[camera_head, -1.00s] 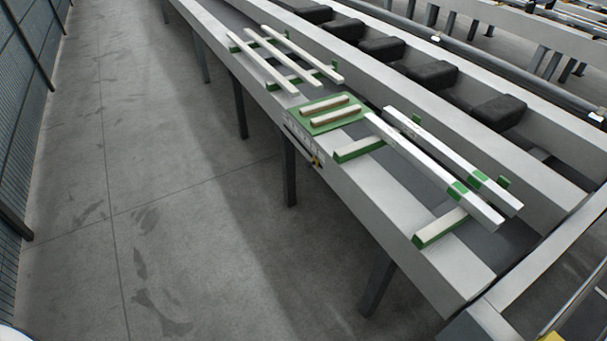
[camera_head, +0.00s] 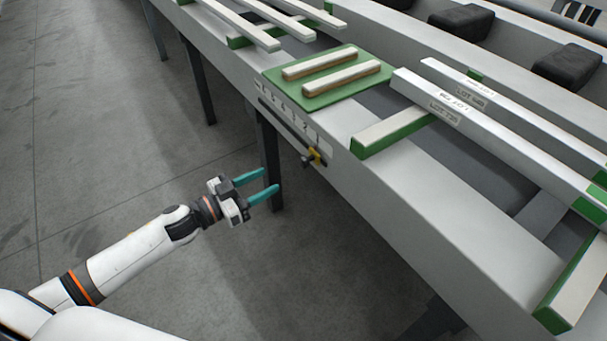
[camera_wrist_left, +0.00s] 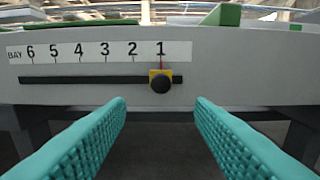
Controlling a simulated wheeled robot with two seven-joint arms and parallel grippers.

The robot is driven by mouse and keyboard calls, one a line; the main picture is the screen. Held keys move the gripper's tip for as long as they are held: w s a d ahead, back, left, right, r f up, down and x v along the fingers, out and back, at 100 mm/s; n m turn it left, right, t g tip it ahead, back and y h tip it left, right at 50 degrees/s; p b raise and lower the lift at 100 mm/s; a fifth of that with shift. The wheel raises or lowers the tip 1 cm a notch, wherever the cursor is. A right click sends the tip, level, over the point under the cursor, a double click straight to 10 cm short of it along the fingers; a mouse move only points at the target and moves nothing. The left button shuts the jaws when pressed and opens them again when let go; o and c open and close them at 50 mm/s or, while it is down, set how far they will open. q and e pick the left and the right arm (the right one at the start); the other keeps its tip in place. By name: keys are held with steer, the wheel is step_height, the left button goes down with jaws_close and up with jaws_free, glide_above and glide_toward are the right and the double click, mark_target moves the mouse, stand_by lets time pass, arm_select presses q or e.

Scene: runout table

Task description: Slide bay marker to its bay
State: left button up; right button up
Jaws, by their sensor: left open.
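The bay marker is a yellow slider with a black round knob. In the left wrist view the marker (camera_wrist_left: 160,82) sits on a dark horizontal rail (camera_wrist_left: 80,79), directly under the number 1 of the bay scale (camera_wrist_left: 100,51), which reads 6 to 1 from left to right. In the head view the marker (camera_head: 315,157) is at the right end of the rail on the table's side face. My left gripper (camera_head: 271,182) is open and empty, with teal fingers pointing toward the table side. It is apart from the marker; in the left wrist view the knob lies between and beyond its fingertips (camera_wrist_left: 159,105).
A green pad (camera_head: 330,91) with two pale strips lies on the table above the scale. Long white labelled bars (camera_head: 500,135) rest on green-edged supports at the right. More pale bars (camera_head: 235,22) lie at the back. Dark table legs (camera_head: 269,150) stand below; the floor at left is clear.

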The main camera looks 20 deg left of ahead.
mark_target(301, 163)
arm_select(q)
steer(key=x, duration=1.1)
steer(key=shift+w+d+r+b, duration=0.15)
steer(key=shift+w+d+b, duration=0.15)
steer(key=shift+b, duration=0.1)
arm_select(e)
steer(key=v, duration=0.3)
steer(key=shift+w+r, duration=0.3)
steer(key=shift+r, duration=0.15)
